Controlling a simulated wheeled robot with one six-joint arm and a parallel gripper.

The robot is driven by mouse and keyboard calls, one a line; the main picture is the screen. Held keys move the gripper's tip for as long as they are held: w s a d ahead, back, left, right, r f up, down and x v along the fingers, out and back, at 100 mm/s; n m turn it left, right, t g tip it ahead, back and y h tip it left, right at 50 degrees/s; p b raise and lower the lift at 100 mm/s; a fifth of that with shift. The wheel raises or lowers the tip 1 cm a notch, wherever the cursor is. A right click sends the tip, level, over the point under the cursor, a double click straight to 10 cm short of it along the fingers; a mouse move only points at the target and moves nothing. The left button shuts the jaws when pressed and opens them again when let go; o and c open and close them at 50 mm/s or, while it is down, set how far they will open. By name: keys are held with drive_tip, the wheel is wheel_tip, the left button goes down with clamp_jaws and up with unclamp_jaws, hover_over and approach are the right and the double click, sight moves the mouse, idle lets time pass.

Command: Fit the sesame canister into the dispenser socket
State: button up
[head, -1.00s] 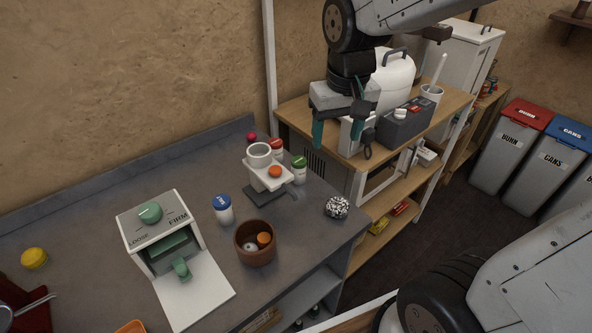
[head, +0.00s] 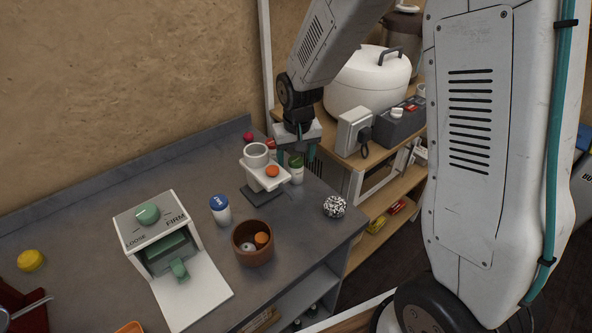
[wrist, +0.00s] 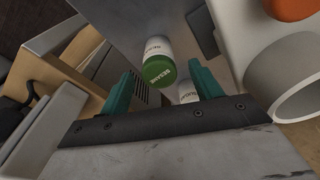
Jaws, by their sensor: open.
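The sesame canister (head: 296,172), white with a green lid, stands upright on the grey counter. In the wrist view the canister shows just beyond and between the teal fingertips (wrist: 162,76), not gripped. The white dispenser (head: 263,178), with a round cup and an orange knob, stands just left of the canister. Its cup (wrist: 290,78) is close on the right in the wrist view.
A red-lidded canister (head: 270,144) stands behind the dispenser, partly hidden. A blue-lidded canister (head: 220,211), a brown bowl (head: 253,252) and a speckled ball (head: 334,206) are nearer. A white press box (head: 152,222) stands left. A wooden shelf (head: 345,146) borders the counter on the right.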

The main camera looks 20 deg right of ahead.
wheel_tip(320, 180, down, 2)
drive_tip(key=shift+w, duration=0.1)
drive_tip(key=shift+c, duration=0.3)
drive_tip(key=c, duration=1)
drive_tip(key=shift+c, duration=0.2)
